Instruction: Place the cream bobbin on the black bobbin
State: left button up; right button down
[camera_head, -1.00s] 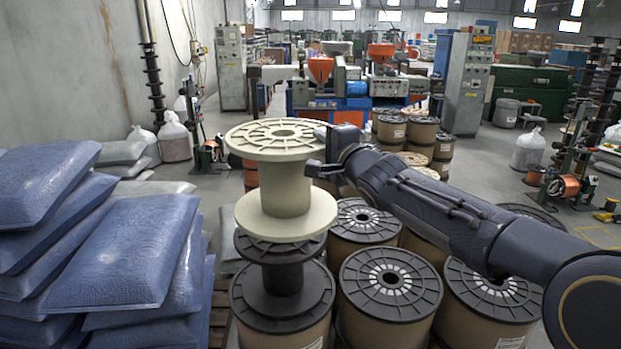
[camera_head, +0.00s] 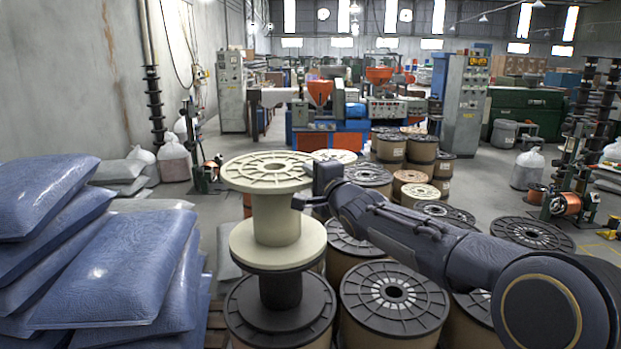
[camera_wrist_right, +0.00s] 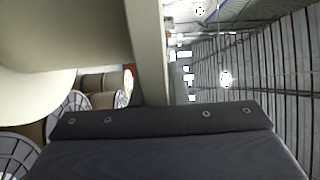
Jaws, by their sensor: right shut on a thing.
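The cream bobbin (camera_head: 277,218) is upright in the head view, directly above the black bobbin (camera_head: 281,291). Its lower flange covers nearly all of the black bobbin's upper flange, of which a thin dark rim shows. The two look touching or almost so; I cannot tell which. The black bobbin stands upright on a large drum with a black lid. In the right wrist view, the cream bobbin (camera_wrist_right: 65,35) fills the upper left. My left gripper is not in view.
Black-lidded drums (camera_head: 395,290) stand close together under and right of my right arm. Stacked blue sacks (camera_head: 115,265) fill the left side. Grey floor is open behind the sacks, and machines (camera_head: 345,110) stand farther back.

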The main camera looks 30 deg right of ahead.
jog(key=shift+r, duration=0.15)
jog(key=c, duration=1.4)
grip_release()
jog(key=shift+f, duration=0.3)
jog(key=shift+c, duration=0.2)
jog(key=shift+r, duration=0.1)
